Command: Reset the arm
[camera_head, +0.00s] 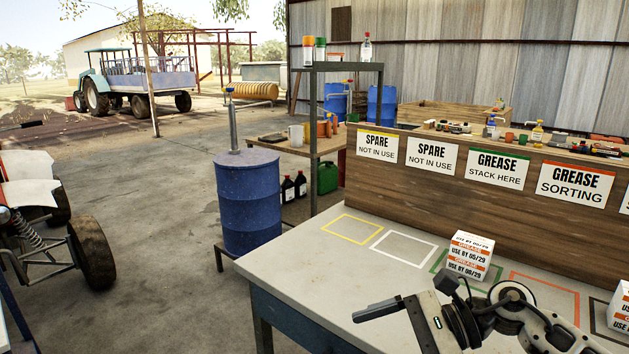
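My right arm comes in from the lower right over the table. Its gripper (380,310) has one dark finger showing, pointing left from the far end of the palm. The other finger is cut off by the bottom edge. The visible finger sits out at the palm's end, so the gripper looks open, and no object shows at it. My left gripper is not in view.
White-and-orange grease boxes (470,256) stand stacked at the green outline. Another grease box (619,308) is at the right edge. The yellow outline (352,229) and white outline (404,248) are empty. A wooden sign panel (420,187) backs the table (310,262).

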